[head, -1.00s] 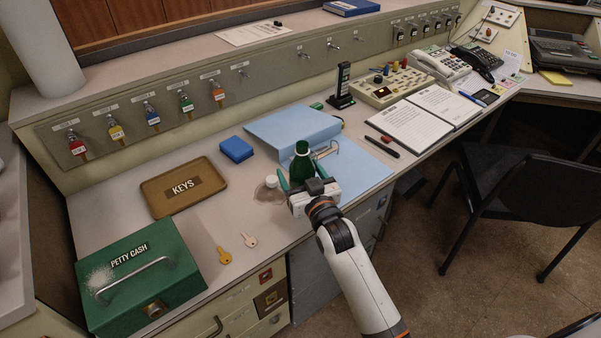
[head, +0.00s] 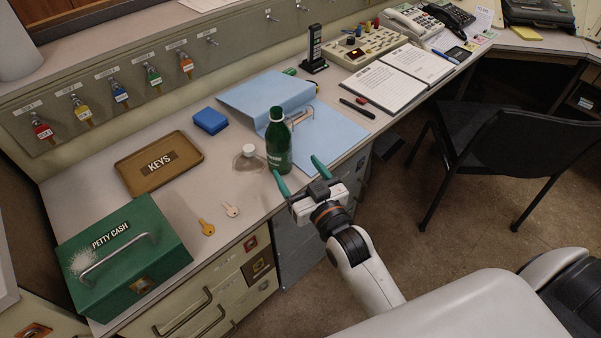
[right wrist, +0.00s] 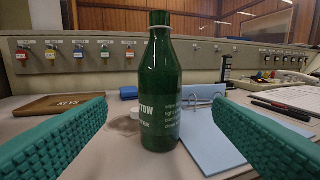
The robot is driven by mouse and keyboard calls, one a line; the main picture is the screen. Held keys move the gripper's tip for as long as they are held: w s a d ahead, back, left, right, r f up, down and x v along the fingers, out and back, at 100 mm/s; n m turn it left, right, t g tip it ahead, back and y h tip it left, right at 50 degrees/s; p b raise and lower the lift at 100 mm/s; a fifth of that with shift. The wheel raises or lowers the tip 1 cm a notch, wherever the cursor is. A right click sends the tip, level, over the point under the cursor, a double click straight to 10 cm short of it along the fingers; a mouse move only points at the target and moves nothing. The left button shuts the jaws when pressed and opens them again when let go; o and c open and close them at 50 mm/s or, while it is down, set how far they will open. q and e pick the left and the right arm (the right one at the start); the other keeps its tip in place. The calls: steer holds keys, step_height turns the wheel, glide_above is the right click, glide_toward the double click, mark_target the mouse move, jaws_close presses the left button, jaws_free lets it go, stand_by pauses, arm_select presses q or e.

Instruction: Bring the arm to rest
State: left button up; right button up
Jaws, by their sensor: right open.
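My right gripper (head: 298,178) is open and empty at the front edge of the desk. In the right wrist view the bottle (right wrist: 161,85) stands between and beyond the two spread fingers, apart from both. My left gripper is not in view.
A blue ring binder (head: 325,135) lies open behind and right. A black chair (head: 500,150) stands right.

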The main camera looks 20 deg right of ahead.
steer(key=shift+s, duration=0.2)
stand_by(0.4)
steer(key=s+d+f+g, duration=0.1)
steer(key=s+f+g, duration=0.35)
steer(key=s, duration=0.25)
steer(key=s+d+f+n+g+h, duration=0.1)
steer(key=s+f+g, duration=0.2)
steer(key=s+g, duration=0.35)
steer(key=s+f+g, duration=0.4)
steer(key=s, duration=0.5)
step_height(320, 180, down, 22)
steer(key=p, duration=0.4)
steer(key=s+d+f+g+p, duration=0.2)
steer(key=s+d+f, duration=0.1)
steer(key=s+f, duration=1)
steer(key=s, duration=0.4)
steer(key=shift+s+d+f+h, duration=0.15)
steer(key=shift+f+h, duration=0.05)
steer(key=shift+h, duration=0.1)
